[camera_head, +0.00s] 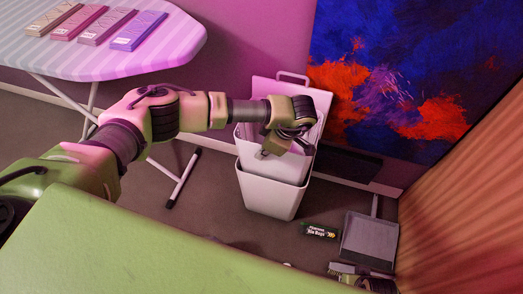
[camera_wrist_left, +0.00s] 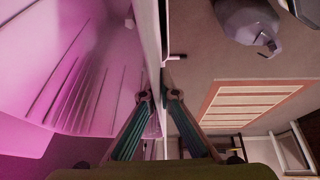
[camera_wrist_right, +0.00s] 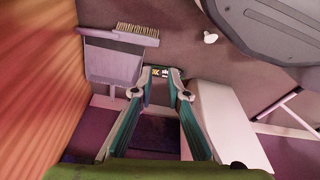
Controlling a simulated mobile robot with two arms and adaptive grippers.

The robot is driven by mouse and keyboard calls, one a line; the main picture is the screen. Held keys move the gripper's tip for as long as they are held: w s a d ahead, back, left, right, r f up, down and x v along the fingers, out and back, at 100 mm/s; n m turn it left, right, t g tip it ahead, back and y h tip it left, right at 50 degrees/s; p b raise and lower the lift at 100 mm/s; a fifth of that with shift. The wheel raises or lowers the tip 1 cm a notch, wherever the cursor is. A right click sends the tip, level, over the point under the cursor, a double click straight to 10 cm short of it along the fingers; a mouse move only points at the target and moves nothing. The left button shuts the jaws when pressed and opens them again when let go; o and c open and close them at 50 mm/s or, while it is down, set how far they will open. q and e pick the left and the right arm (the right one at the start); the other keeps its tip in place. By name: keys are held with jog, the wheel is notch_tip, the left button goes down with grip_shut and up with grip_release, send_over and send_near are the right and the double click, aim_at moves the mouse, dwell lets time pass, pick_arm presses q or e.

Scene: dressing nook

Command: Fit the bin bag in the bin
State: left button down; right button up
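The white bin (camera_head: 268,199) stands on the floor against the back wall, its lid (camera_head: 262,91) raised. A pale bin bag (camera_head: 247,153) hangs over its rim as a cuff; its creased inside fills the left of the left wrist view (camera_wrist_left: 75,70). My left gripper (camera_head: 296,146) is at the bin's mouth. In the left wrist view its fingers (camera_wrist_left: 158,97) straddle the rim edge closely and look shut on the bag there. My right gripper (camera_wrist_right: 159,94) is open and empty, above the floor beside the bin (camera_wrist_right: 232,128). The contact at the left fingertips is partly hidden.
A dark bin-bags box (camera_head: 320,231) lies on the floor right of the bin. A grey dustpan (camera_head: 369,242) and a brush (camera_wrist_right: 136,33) lie farther right. An ironing board (camera_head: 110,62) with several flat boxes stands at left. A wooden panel (camera_head: 465,205) bounds the right.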

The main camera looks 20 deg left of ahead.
aim_at(262, 166)
pick_arm(q)
jog(key=shift+f+b, duration=0.4)
jog(key=shift+f, duration=0.15)
pick_arm(e)
jog(key=shift+w+r, duration=0.2)
jog(key=shift+r, duration=0.55)
jog(key=shift+w+r, duration=0.15)
jog(key=shift+r, duration=0.55)
pick_arm(q)
jog(key=shift+f, duration=0.1)
pick_arm(e)
jog(key=shift+r, duration=0.3)
pick_arm(q)
jog(key=shift+f+b, duration=0.75)
pick_arm(e)
jog(key=shift+t, duration=0.3)
jog(key=shift+w+r, duration=0.1)
jog(key=shift+r, duration=2.25)
pick_arm(q)
jog(key=shift+f, duration=0.3)
pick_arm(e)
jog(key=shift+d+r, duration=0.1)
jog(key=shift+r, duration=0.7)
